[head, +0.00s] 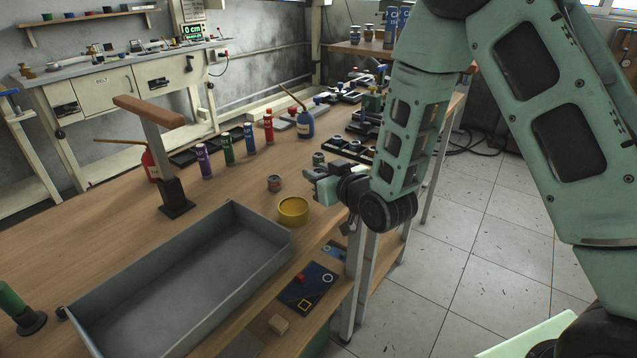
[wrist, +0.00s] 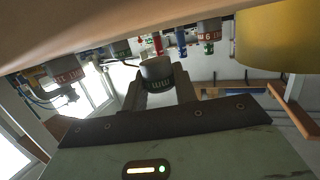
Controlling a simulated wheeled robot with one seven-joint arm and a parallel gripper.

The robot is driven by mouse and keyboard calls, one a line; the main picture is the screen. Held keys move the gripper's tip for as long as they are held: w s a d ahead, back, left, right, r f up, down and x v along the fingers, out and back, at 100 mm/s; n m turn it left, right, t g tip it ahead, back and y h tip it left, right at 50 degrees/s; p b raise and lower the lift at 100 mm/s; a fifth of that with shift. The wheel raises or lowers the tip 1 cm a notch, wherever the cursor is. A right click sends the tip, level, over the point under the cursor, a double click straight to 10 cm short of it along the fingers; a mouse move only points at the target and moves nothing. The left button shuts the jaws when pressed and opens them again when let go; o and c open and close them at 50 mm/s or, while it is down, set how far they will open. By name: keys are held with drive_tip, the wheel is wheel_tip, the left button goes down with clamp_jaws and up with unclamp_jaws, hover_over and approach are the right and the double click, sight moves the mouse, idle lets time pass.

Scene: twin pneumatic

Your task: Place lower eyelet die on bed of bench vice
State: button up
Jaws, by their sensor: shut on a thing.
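My gripper (head: 320,182) is over the right part of the wooden bench, beyond the yellow bowl. In the wrist view its fingers (wrist: 158,92) are shut on a short grey cylindrical die (wrist: 157,70) with a dark band and pale marks. In the head view a small grey cylinder (head: 319,159) shows just above the fingers; I cannot tell surely whether it is the held die. Another small cylinder (head: 274,183) with a reddish band stands on the bench to the left. I cannot make out a bench vice for certain in either view.
The yellow bowl (head: 293,211) and a large grey tray (head: 105,302) stand at the front. A post with a wooden bar (head: 148,110) rises behind the tray. Several coloured bottles (head: 226,149) stand in a row. Small dark parts crowd the back right. Bare wood lies left of the tray.

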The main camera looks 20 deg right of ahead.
drive_tip(key=shift+f, duration=1.15)
drive_tip(key=shift+f, duration=0.1)
drive_tip(key=o, duration=1.1)
